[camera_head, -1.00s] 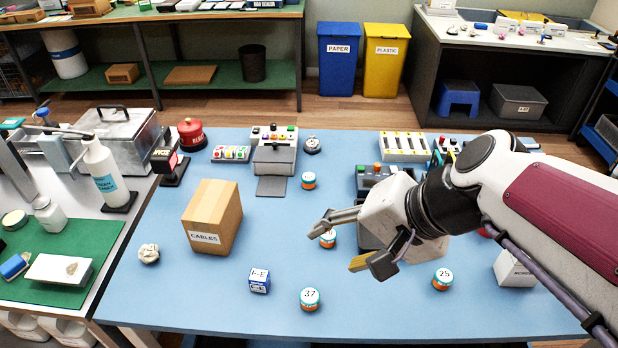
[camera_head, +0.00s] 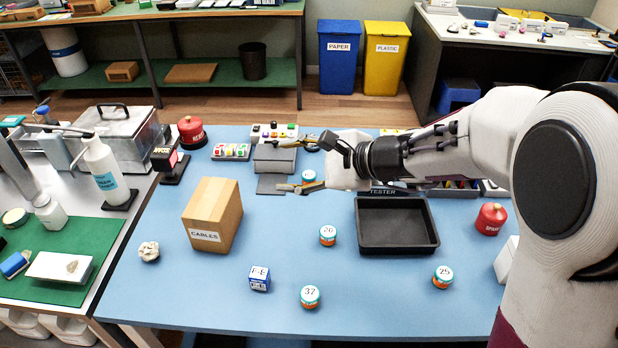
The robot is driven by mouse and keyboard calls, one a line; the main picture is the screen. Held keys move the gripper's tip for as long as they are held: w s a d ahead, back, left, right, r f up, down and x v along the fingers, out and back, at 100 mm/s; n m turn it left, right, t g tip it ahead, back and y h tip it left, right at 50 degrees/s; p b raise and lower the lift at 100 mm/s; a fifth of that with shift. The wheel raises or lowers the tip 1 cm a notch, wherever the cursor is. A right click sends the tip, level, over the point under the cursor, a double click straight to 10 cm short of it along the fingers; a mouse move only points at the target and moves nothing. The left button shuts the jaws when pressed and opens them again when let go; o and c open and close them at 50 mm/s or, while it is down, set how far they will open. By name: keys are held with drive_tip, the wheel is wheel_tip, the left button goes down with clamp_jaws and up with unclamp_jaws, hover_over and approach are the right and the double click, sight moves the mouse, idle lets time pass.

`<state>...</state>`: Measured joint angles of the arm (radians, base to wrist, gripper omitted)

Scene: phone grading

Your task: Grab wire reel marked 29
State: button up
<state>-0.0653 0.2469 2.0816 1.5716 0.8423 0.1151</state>
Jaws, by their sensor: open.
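Several small teal-and-orange wire reels with white tops stand on the blue table. One at the front left reads 37 (camera_head: 310,297). One left of the tray seems to read 20 (camera_head: 328,235). One at the front right has a number that looks like 25 or 29 (camera_head: 443,276). A farther reel (camera_head: 308,177) is partly hidden by my gripper, and I cannot read its number. My gripper (camera_head: 284,166) is open and empty, its fingers spread on the far and near sides of this farther reel in the picture. I cannot tell its height above the table.
A red canister (camera_head: 490,221) and a cardboard CABLES box (camera_head: 212,216) stand upright. A small blue box (camera_head: 259,279) sits near the 37 reel. The front middle of the table is mostly clear.

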drive_tip(key=w+f+m+t, duration=0.2)
drive_tip(key=w+f+m, duration=0.2)
drive_tip(key=w, duration=0.4)
drive_tip(key=m+t+h, duration=0.4)
drive_tip(key=m+h, duration=0.1)
drive_tip(key=m, duration=0.7)
approach(314, 178)
drive_tip(key=w, duration=0.1)
drive_tip(key=w+a, duration=0.2)
drive_tip(key=shift+w+f, duration=0.15)
drive_tip(key=shift+f, duration=0.1)
drive_tip(key=shift+w+d+f, duration=0.15)
drive_tip(key=shift+d+f, duration=0.1)
drive_tip(key=shift+f, duration=0.3)
drive_tip(key=shift+x, duration=1.25)
drive_tip(key=shift+a, duration=0.1)
drive_tip(key=shift+w+a+f, duration=0.1)
